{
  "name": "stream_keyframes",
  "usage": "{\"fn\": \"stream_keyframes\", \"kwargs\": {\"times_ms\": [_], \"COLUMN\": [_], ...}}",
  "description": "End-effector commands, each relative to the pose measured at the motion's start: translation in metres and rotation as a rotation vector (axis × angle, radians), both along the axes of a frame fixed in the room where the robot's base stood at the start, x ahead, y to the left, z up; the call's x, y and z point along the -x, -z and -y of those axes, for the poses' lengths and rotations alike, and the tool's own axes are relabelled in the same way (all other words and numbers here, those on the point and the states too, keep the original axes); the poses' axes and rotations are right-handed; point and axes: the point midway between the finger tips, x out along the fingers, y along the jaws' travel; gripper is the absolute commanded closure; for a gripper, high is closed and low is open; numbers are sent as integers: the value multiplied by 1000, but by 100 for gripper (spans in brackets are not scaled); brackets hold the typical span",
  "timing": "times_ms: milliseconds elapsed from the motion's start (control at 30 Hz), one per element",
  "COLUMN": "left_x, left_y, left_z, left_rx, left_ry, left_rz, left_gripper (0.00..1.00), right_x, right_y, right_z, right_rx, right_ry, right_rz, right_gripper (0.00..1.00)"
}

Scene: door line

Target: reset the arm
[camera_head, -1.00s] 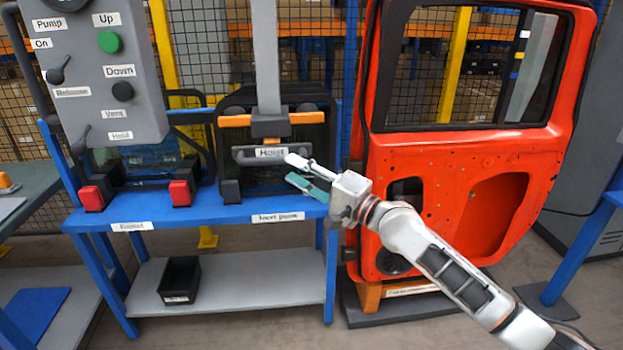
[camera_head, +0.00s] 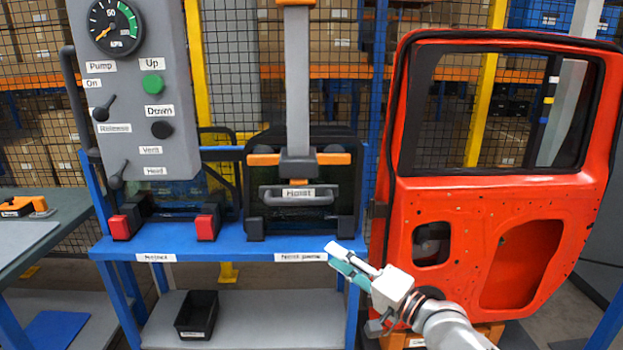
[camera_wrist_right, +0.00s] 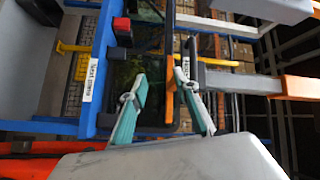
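My right gripper (camera_head: 342,259) is at the end of the right arm, low in front of the blue bench (camera_head: 240,243), left of the red door's lower edge. Its two teal-padded fingers stand apart with nothing between them; they also show apart in the right wrist view (camera_wrist_right: 161,82). The grey hoist handle (camera_head: 267,197) is up and to the left of the gripper in the head view, with a visible gap. My left gripper is not in view.
The red door (camera_head: 395,215) stands close right of my right arm. A control panel (camera_head: 140,100) with gauge, levers and buttons is at the left. A black bin (camera_head: 197,312) sits on the lower shelf. Floor shows between the left table and the bench.

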Motion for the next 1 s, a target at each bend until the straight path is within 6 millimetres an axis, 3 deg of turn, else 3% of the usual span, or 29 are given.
{"fn": "stream_keyframes", "kwargs": {"times_ms": [33, 200, 367, 600, 800, 1000], "left_x": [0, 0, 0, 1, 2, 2], "left_y": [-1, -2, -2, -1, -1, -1], "left_z": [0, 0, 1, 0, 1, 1], "left_rx": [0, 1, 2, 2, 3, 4], "left_ry": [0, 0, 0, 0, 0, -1], "left_rz": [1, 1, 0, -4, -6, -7], "left_gripper": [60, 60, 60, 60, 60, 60], "right_x": [14, 58, 111, 213, 287, 315], "right_y": [32, 116, 192, 291, 339, 353], "right_z": [0, 12, 31, 72, 104, 117], "right_rx": [59, 317, 587, 1036, 1330, 1443], "right_ry": [23, 102, 150, 136, 59, 15], "right_rz": [8, 76, 112, 128, 126, 128], "right_gripper": [70, 70, 70, 70, 70, 70]}}
